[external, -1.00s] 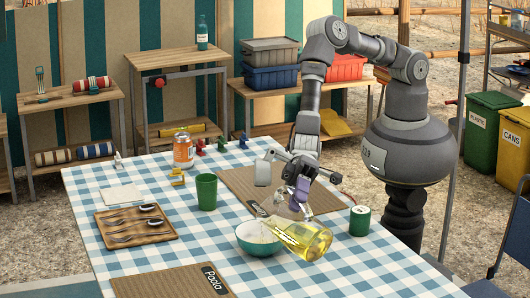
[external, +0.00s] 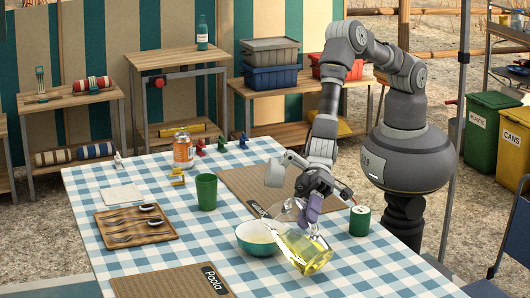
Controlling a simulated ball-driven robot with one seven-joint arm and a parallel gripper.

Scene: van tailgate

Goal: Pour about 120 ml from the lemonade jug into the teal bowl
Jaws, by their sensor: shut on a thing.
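The lemonade jug (external: 304,249) is clear glass with yellow liquid in it. My gripper (external: 306,208) is shut on the jug at its handle side and holds it tilted, with its mouth toward the upper left. The liquid lies toward the jug's lower right end. The teal bowl (external: 242,242) stands on the checked cloth just left of the jug, and the jug's mouth is near the bowl's right rim. Some pale content shows inside the bowl; its level is hard to tell. No stream is clearly visible between jug and bowl.
A green cup (external: 206,192), a wooden cutlery tray (external: 112,239) and an orange can (external: 183,151) stand to the left. A green-and-white can (external: 360,221) is right of my gripper. Brown mats (external: 240,185) lie behind and in front of the bowl. The cloth at front right is clear.

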